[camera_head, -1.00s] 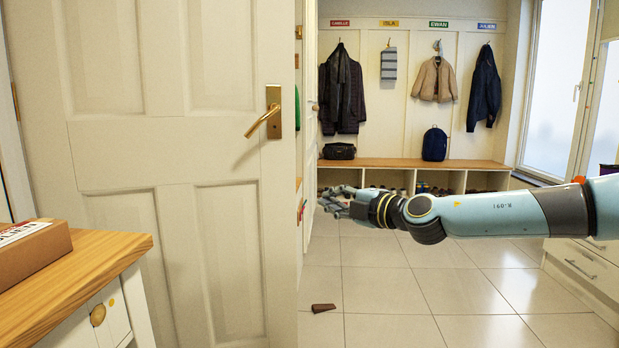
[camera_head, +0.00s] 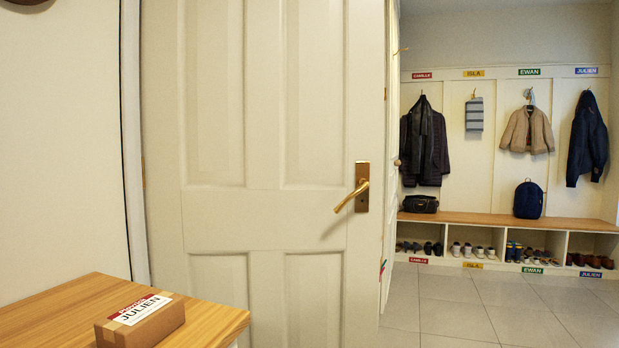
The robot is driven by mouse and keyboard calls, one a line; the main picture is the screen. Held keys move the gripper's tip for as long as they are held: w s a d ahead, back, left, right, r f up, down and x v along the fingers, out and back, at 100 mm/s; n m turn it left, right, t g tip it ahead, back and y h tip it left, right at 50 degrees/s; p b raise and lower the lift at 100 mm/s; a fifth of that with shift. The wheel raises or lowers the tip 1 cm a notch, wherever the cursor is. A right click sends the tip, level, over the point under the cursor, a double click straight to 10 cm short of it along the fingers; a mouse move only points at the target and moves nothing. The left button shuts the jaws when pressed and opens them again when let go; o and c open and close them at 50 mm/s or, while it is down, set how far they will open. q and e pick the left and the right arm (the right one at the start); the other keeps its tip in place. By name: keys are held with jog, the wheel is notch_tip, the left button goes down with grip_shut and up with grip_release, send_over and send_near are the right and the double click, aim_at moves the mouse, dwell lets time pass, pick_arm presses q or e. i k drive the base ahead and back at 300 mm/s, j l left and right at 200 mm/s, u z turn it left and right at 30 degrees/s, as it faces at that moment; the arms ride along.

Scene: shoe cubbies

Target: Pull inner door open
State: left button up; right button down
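The inner door (camera_head: 215,228) is a cream panelled door that fills the middle of the head view. Its brass lever handle (camera_head: 352,194) sits on a brass plate (camera_head: 362,187) near the right edge, tilted down to the left. The door stands open, with the room of cubbies showing past its right edge. Neither of my grippers is in view, and nothing touches the handle.
A wooden-topped cabinet (camera_head: 60,297) at lower left holds a cardboard box (camera_head: 155,326) labelled JULIEN. Beyond the door are a bench with shoe cubbies (camera_head: 470,217), hanging coats (camera_head: 424,145) and a blue backpack (camera_head: 528,200). The tiled floor (camera_head: 450,318) at right looks clear.

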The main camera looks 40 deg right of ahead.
aim_at(260, 118)
jog(key=l+u, duration=0.25)
jog(key=u, duration=0.15)
jog(key=l+u, duration=0.6)
jog(key=u, duration=0.2)
jog(key=k+l+u, duration=0.15)
jog(key=l, duration=0.3)
jog(key=l+u, duration=0.15)
jog(key=l, duration=0.35)
jog(key=k+l+u, duration=0.15)
jog(key=l, duration=0.3)
jog(key=k+l+u, duration=0.15)
jog(key=l, duration=0.25)
jog(key=k+l+u, duration=0.15)
jog(key=l, duration=0.25)
jog(key=k+l+u, duration=0.15)
jog(key=k+l, duration=0.15)
jog(key=l, duration=0.1)
